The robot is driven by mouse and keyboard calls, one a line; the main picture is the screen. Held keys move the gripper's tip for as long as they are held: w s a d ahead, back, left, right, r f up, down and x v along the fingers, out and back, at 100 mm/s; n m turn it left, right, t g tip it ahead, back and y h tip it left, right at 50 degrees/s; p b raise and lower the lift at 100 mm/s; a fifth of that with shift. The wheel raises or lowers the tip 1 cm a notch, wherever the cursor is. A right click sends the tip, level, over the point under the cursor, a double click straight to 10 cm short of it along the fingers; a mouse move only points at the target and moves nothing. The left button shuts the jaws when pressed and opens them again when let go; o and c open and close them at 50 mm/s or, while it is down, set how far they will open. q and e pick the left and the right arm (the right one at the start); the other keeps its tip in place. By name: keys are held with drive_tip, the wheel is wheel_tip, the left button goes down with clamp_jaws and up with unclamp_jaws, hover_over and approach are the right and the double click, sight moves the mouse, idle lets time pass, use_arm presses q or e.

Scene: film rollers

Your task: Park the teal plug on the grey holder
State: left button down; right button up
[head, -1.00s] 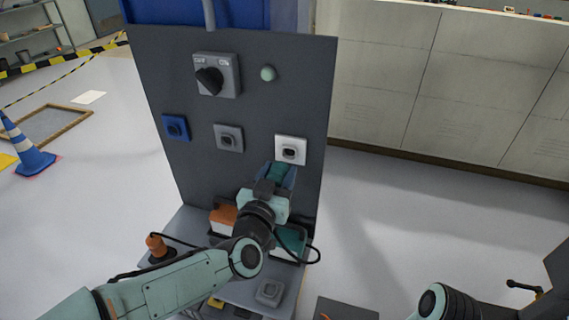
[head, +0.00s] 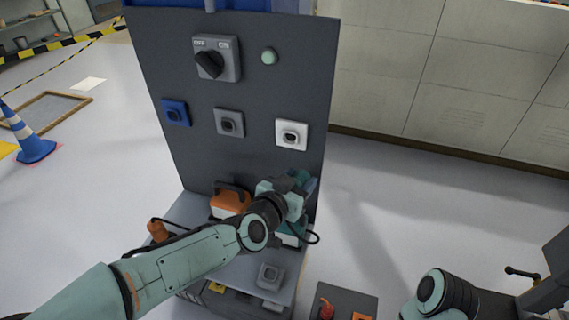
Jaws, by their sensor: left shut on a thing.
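My left gripper (head: 301,182) is shut on the teal plug (head: 302,175), below and slightly right of the white socket. The hand hides most of the plug. A black cable loops out beside the teal box (head: 291,231), which stands on the shelf behind my arm and is partly hidden. The grey holder (head: 271,274) is a square grey block on the front right of the shelf, with nothing in it. It is lower in the picture than my left gripper and apart from it. My right arm shows at lower right, but its gripper is not seen.
The upright dark panel (head: 200,160) carries a blue socket (head: 175,112), a grey socket (head: 229,122), the white socket (head: 291,134) and a rotary switch (head: 216,59). An orange box (head: 230,201) and an orange plug (head: 157,230) stand on the shelf (head: 240,268).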

use_arm(q)
drive_tip(key=shift+s+d+f+g, duration=0.5)
drive_tip(key=shift+d+f+g, duration=0.4)
drive_tip(key=shift+f, duration=0.45)
drive_tip(key=n+g+y, duration=0.3)
drive_tip(key=g+y, duration=0.5)
drive_tip(key=g, duration=0.3)
hover_over(271, 275)
wheel_tip(271, 275, down, 10)
drive_tip(key=shift+f, duration=3.8)
drive_tip(key=shift+p, duration=0.65)
drive_tip(key=shift+f+b, duration=0.35)
drive_tip(key=shift+f, duration=0.2)
drive_tip(key=shift+c, duration=2.3)
unclamp_jaws()
